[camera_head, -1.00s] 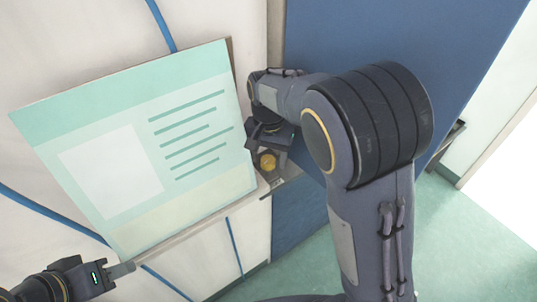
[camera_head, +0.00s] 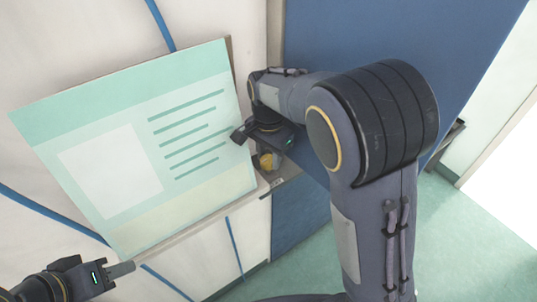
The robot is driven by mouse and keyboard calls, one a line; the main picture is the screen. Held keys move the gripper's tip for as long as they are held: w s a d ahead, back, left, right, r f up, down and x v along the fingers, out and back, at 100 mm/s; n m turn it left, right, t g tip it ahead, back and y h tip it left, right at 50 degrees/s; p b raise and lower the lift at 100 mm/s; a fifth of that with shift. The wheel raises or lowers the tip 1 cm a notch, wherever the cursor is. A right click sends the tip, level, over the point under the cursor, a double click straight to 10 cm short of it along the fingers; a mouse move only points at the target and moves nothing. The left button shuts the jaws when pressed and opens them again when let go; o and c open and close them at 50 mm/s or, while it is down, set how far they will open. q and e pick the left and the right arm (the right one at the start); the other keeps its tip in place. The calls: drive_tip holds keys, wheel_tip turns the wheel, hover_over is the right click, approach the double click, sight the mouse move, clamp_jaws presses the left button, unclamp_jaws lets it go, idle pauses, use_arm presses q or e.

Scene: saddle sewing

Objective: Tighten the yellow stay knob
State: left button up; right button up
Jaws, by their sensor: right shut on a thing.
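The yellow knob (camera_head: 266,161) shows just below my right gripper, beside the lower right edge of the pale green board. My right gripper (camera_head: 262,152) is shut on the yellow knob, with its fingers partly covering it. My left gripper (camera_head: 128,268) is at the lower left, near the board's bottom corner and apart from the knob. Its fingers show edge-on, so their opening cannot be made out.
The pale green board (camera_head: 110,178) with printed lines leans at a tilt over white panels with blue lines. A small ledge (camera_head: 285,180) lies by the knob. A blue panel (camera_head: 300,225) stands behind my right arm. Green floor (camera_head: 470,225) is open at the right.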

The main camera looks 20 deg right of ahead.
sight(269, 158)
drive_tip(key=o, duration=1)
wheel_tip(269, 158, up, 8)
drive_tip(key=shift+f+b, duration=0.1)
drive_tip(key=shift+b, duration=0.4)
